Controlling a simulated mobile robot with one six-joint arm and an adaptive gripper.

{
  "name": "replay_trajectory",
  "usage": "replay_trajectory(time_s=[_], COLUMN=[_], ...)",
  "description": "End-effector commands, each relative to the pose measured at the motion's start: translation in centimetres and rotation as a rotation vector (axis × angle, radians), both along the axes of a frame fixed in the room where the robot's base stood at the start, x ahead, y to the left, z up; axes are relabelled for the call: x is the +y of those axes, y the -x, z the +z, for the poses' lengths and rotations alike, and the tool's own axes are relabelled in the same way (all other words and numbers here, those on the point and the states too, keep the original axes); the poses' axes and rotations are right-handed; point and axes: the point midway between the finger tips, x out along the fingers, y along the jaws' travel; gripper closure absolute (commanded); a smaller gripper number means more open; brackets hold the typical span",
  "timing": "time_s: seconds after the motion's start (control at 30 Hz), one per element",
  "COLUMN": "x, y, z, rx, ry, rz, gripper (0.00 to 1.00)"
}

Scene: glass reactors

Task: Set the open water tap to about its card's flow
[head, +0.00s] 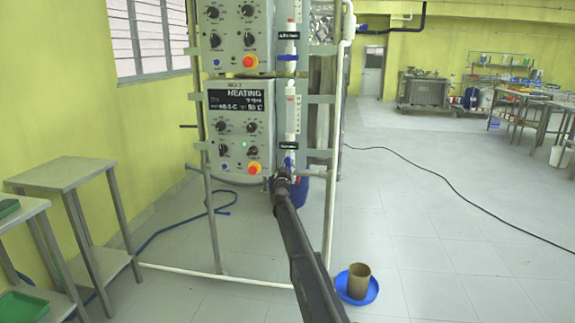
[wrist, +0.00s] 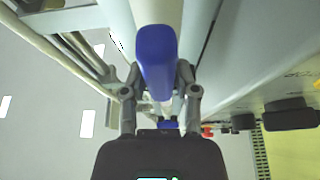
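The lower water tap has a blue handle (head: 289,161) at the foot of a clear flow tube (head: 292,115) on the rack. In the wrist view the blue handle (wrist: 155,60) stands lengthwise between my fingers. My gripper (head: 283,174) is at this tap, and in the wrist view its two fingers (wrist: 158,78) are partly closed, one against each side of the handle. A small dark card (head: 289,146) sits just above the tap; its text is too small to read. The flow level in the tube cannot be made out.
A control box (head: 238,130) reading HEATING is left of the tube, with knobs and a red button (head: 254,168) near my gripper. A second blue tap (head: 287,58) is higher up. A brown beaker (head: 359,281) stands in a blue dish (head: 345,292) on the floor.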

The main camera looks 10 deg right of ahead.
Motion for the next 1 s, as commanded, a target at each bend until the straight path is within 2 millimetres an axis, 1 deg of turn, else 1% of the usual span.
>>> replay_trajectory(time_s=[0.03,0.07,0.1,1.0], x=[0.02,0.02,0.03,0.13], y=[0.01,0.0,0.0,-0.05], z=[0.01,0.0,0.0,0.01], rx=[0.0,0.0,0.0,-0.009], ry=[0.0,0.0,0.0,-0.03], rz=[0.0,0.0,0.0,0.002], gripper=[0.91,1.0,1.0,1.0])
